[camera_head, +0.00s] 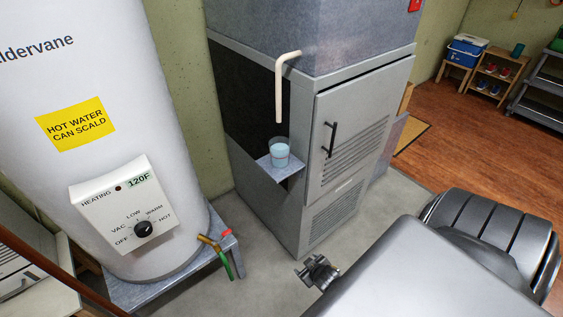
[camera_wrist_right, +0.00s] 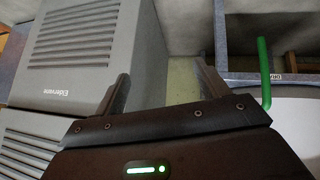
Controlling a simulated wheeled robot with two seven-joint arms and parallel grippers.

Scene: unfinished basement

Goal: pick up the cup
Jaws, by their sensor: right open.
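The cup (camera_head: 280,153) looks clear, with light blue contents and a reddish line around it. In the head view it stands upright on a small grey shelf (camera_head: 283,171) at the open dark recess in the side of the grey furnace cabinet. A cream pipe (camera_head: 281,85) bends down and ends above it. My right gripper (camera_wrist_right: 162,78) is open in the right wrist view, with nothing between its fingers. The cup does not show in that view. My left gripper is in neither view.
A white water heater (camera_head: 95,140) stands left of the cabinet (camera_head: 345,140) on a low grey stand (camera_head: 215,250) with coloured pipe ends. Bare floor (camera_head: 255,265) lies in front. A blue cooler (camera_head: 465,50) and shelves stand far right.

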